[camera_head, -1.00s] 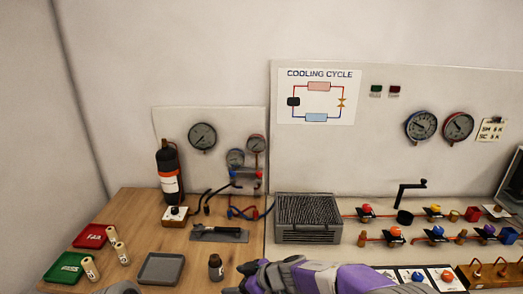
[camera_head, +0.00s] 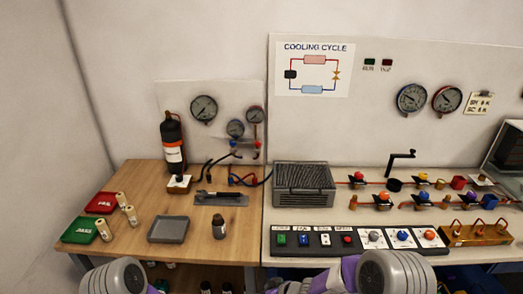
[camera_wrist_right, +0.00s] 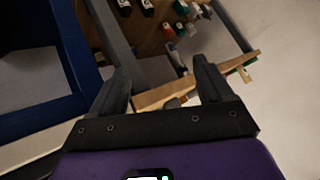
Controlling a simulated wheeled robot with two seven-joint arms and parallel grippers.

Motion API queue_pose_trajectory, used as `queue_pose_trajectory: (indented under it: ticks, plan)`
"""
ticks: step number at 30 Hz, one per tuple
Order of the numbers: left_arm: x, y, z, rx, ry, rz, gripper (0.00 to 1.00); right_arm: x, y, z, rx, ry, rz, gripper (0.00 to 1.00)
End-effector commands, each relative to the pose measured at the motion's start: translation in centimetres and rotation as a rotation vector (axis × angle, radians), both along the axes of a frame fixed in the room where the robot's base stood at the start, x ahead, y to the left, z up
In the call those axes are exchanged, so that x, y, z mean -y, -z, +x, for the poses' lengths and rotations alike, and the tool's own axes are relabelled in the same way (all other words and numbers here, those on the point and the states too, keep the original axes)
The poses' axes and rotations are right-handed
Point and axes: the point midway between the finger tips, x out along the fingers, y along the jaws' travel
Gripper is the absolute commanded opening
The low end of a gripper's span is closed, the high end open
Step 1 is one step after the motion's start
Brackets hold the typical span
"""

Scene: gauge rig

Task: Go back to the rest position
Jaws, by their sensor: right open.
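My right arm comes in along the bottom edge of the head view, its purple and grey links in front of the bench's front edge. In the right wrist view my right gripper (camera_wrist_right: 163,78) is open, its two dark fingers spread with nothing between them. Beyond the fingers are a wooden board edge and small bottles, seen at a tilt. In the head view a grey and purple link of my left arm shows at the bottom left. My left gripper is out of sight.
The wooden table (camera_head: 141,172) holds red (camera_head: 103,203) and green (camera_head: 78,230) trays, a grey tray (camera_head: 168,230) and a dark bottle (camera_head: 219,226). A button panel (camera_head: 325,240) lines the bench front. A brass manifold (camera_head: 478,234) sits right. Bottles stand below the table.

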Motion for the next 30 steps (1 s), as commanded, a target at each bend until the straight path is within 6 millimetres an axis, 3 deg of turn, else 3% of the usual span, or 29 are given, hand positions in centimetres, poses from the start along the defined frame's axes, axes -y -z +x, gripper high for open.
queue_pose_trajectory:
  ticks: [1, 3, 9, 16, 21, 30]
  plan:
    - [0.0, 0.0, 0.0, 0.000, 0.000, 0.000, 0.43, 1.3, 2.2, -1.4, -0.070, 0.065, -0.003, 0.79]
    - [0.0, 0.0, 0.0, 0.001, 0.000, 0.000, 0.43, 2.9, 4.9, -3.3, -0.157, 0.153, -0.014, 0.79]
    - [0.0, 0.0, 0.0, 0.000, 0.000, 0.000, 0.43, 6.9, 11.1, -10.7, -0.429, 0.381, -0.069, 0.79]
    - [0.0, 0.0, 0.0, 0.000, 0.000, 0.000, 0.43, 9.2, 14.4, -18.7, -0.684, 0.534, -0.135, 0.79]
    - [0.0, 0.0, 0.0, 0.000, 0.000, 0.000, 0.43, 9.6, 14.9, -21.0, -0.754, 0.570, -0.154, 0.79]
    - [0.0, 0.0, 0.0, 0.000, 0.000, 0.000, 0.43, 9.6, 14.9, -21.1, -0.758, 0.573, -0.156, 0.79]
